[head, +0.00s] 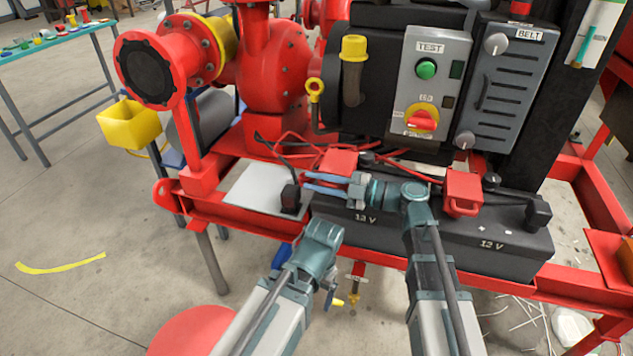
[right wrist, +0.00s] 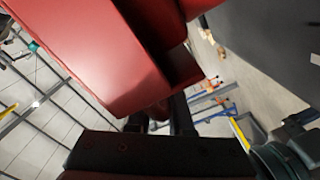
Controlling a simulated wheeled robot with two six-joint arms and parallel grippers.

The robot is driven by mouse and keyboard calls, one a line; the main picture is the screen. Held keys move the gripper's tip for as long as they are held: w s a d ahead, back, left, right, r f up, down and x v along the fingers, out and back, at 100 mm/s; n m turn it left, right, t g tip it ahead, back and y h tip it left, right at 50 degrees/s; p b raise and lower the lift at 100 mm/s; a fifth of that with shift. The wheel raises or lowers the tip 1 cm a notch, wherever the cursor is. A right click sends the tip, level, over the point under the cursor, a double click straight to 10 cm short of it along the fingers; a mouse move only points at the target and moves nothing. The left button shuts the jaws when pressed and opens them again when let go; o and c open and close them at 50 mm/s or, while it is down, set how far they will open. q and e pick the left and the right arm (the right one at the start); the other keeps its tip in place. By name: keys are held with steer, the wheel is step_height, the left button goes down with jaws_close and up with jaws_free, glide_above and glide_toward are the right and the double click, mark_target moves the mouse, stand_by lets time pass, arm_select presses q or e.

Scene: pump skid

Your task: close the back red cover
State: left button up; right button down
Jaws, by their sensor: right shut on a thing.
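Two red covers show over the black 12 V batteries in the head view. The back red cover (head: 338,162) is farther left and higher in the picture; it looks tilted up, though its exact angle is hard to tell. The other red cover (head: 463,190) is to the right. My right gripper (head: 322,183) reaches left and is shut on the back cover's near edge. In the right wrist view the red cover (right wrist: 90,50) fills the upper left, close against the jaws. My left gripper (head: 333,290) hangs low in front of the skid, and its fingers are not clear.
The batteries (head: 490,243) sit inside the red skid frame (head: 235,213). A grey plate (head: 262,187) with a black plug lies left of them. Red cables and a TEST control box (head: 430,85) are behind. A small yellow-handled valve (head: 354,285) hangs below the front rail.

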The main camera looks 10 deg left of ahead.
steer(key=shift+w+f, duration=0.15)
steer(key=shift+f, duration=0.05)
steer(key=c, duration=0.9)
jaws_free()
steer(key=shift+w, duration=0.1)
